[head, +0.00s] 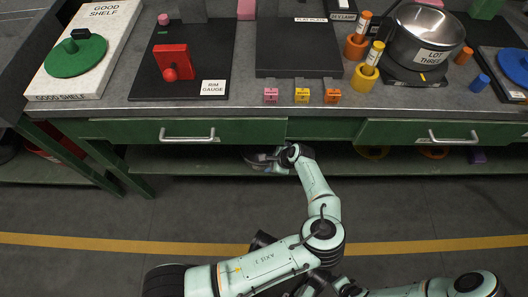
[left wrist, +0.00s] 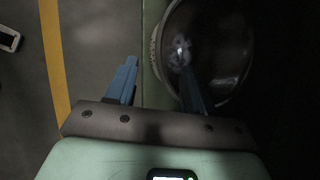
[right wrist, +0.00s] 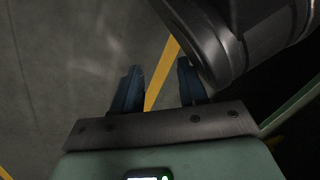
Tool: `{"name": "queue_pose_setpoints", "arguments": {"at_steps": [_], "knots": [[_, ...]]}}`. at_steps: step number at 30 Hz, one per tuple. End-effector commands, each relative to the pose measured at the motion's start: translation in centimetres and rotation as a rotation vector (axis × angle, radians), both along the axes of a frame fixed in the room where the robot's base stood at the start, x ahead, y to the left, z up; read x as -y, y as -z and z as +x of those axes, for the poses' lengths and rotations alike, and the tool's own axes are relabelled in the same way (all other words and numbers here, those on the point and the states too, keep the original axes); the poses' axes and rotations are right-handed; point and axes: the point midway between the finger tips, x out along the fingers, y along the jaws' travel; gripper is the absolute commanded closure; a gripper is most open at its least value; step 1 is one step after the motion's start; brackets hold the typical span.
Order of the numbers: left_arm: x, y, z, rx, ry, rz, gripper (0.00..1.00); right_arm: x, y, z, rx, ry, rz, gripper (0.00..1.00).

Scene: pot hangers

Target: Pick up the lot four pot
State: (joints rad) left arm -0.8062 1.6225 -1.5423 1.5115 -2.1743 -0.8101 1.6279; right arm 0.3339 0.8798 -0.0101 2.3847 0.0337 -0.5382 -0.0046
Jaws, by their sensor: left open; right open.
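A dark round metal pot (left wrist: 225,50) shows in the left wrist view, on the lower shelf; its label is not visible, so I cannot tell its lot. My left gripper (left wrist: 157,68) is open at the pot's near rim, one finger overlapping the pot's opening and the other outside the rim; contact is unclear. In the head view my left gripper (head: 272,160) reaches under the bench's drawers, where the pot is mostly hidden. My right gripper (right wrist: 157,72) is open and empty above the floor in the right wrist view.
The bench top holds a pot labelled LOT THREE (head: 427,38), a red block (head: 173,63), a green lid (head: 75,55) on the GOOD SHELF board (head: 110,40) and small coloured tags. Green drawers (head: 185,132) overhang the lower shelf (head: 210,165). The floor in front is clear.

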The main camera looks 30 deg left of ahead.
Motion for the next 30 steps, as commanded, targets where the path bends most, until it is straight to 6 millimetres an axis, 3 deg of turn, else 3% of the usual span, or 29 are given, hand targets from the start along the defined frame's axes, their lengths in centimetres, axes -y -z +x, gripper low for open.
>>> {"name": "queue_pose_setpoints", "arguments": {"at_steps": [12, 19, 20, 24, 30], "knots": [[-2.6, 4.4, 0.1, 0.000, 0.000, 0.000, 0.47, 0.4, 2.1, -2.7, -0.089, 0.008, 0.005, 0.57], [-2.7, 4.5, 0.1, 0.000, 0.000, -0.001, 0.47, 0.4, 2.1, -2.9, -0.096, 0.008, 0.005, 0.57], [-2.7, 4.5, 0.1, 0.000, 0.000, -0.001, 0.54, 0.4, 2.1, -2.8, -0.096, 0.008, 0.005, 0.57], [-2.7, 4.5, 0.1, 0.000, 0.000, -0.001, 0.99, 0.4, 2.1, -2.8, -0.094, 0.007, 0.006, 0.57], [-2.7, 4.5, 0.1, 0.000, 0.000, -0.001, 1.00, 0.4, 2.1, -2.8, -0.093, 0.007, 0.005, 0.57]]}}
